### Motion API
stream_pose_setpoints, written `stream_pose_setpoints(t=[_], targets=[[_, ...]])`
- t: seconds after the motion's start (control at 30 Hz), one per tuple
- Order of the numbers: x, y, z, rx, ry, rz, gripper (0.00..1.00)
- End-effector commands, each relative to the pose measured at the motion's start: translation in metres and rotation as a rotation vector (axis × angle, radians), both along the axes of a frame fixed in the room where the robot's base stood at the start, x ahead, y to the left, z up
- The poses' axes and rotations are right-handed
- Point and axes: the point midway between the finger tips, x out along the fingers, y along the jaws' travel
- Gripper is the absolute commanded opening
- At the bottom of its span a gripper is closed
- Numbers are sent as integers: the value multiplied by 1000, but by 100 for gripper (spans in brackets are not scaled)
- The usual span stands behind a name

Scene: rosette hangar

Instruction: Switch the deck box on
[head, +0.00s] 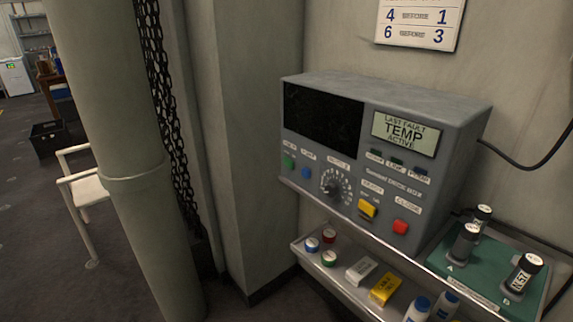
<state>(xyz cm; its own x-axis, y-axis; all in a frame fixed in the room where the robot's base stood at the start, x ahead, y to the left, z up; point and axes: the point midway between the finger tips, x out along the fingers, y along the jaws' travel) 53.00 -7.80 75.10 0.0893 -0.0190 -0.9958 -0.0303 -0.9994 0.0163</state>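The grey box (385,160), which I take to be the deck box, stands on a wall shelf right of centre. Its large screen (322,120) is dark. A smaller pale display (405,133) reads "LAST FAULT TEMP ACTIVE". On its front are a green button (289,161), a blue button (306,173), a round dial (334,187), a yellow switch (368,208) and a red button (401,227). The small lamps under the display look dark. Most labels are too small to read surely. My gripper is not in view.
A lower metal shelf (312,268) holds small jars, boxes and bottles. A thick column (118,150) and a hanging chain (160,90) stand left. A white chair (85,190) is behind the column.

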Motion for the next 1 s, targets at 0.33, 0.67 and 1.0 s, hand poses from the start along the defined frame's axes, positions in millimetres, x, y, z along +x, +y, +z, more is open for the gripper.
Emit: stream_pose_setpoints(t=[0.33,0.67,1.0], targets=[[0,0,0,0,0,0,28],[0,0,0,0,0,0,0],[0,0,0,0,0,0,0]])
